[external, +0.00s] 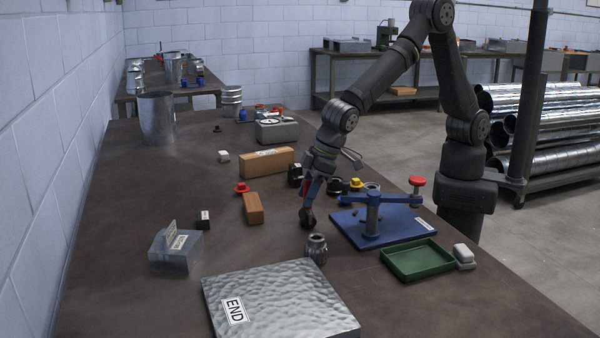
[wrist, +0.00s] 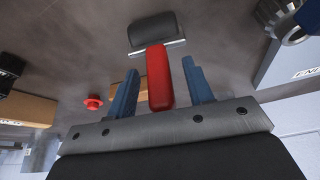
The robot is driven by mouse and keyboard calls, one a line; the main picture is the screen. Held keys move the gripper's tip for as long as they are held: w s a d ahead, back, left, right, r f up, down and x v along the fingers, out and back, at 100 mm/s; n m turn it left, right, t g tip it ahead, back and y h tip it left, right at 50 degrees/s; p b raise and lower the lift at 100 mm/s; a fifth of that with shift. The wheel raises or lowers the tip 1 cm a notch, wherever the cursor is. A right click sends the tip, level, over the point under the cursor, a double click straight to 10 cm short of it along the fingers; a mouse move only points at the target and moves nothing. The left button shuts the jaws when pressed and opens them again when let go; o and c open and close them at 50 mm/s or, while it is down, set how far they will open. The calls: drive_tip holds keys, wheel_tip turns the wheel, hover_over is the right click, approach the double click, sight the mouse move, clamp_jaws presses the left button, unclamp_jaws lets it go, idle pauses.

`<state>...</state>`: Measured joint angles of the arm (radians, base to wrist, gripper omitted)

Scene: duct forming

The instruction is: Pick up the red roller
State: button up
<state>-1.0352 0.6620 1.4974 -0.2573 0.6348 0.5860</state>
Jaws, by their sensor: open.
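The red roller has a red handle (wrist: 159,78) and a dark grey roller head (wrist: 152,32) in the wrist view. In the external view its dark head (external: 307,218) shows on the brown table below my gripper. My gripper (wrist: 161,68) is open, with one blue finger on each side of the red handle. A gap shows between each finger and the handle, so the fingers are not closed on it. In the external view my gripper (external: 313,188) points down over the roller, and most of the handle is hidden by the fingers.
A ridged metal piece (external: 317,249) stands close to the roller. A blue fixture (external: 385,225) and a green tray (external: 418,260) lie to the right. A hammered metal block marked END (external: 275,297) is in front. A wooden block (external: 253,208) and red knob (external: 241,188) are left.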

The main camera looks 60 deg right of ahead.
clamp_jaws()
drive_tip(key=shift+r, duration=0.1)
